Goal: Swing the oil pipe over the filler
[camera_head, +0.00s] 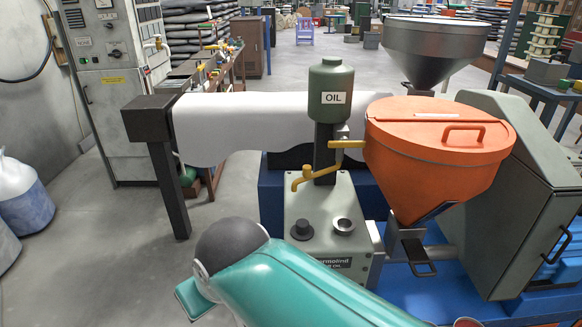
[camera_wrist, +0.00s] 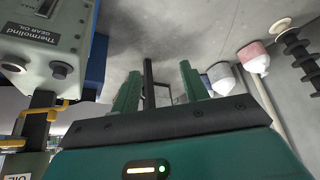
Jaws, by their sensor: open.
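The yellow oil pipe (camera_head: 318,175) hangs from the post under the green tank marked OIL (camera_head: 329,90). Its downturned end is left of and higher than the filler (camera_head: 344,226), not over it. The filler is a small round metal cup on the grey-green gear oil housing (camera_head: 315,205), beside a black knob. In the wrist view, the housing (camera_wrist: 45,45) is upper left and the yellow pipe (camera_wrist: 45,112) is at the left edge. My gripper (camera_wrist: 158,80) is open with nothing between its two green fingers, apart from the pipe.
An orange hopper (camera_head: 430,150) with a lid stands right of the tank, and a grey cabinet (camera_head: 520,200) beyond it. A dark post and beam (camera_head: 165,170) with a white sheet stand left. The floor at left is clear up to the pale sacks (camera_head: 20,195).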

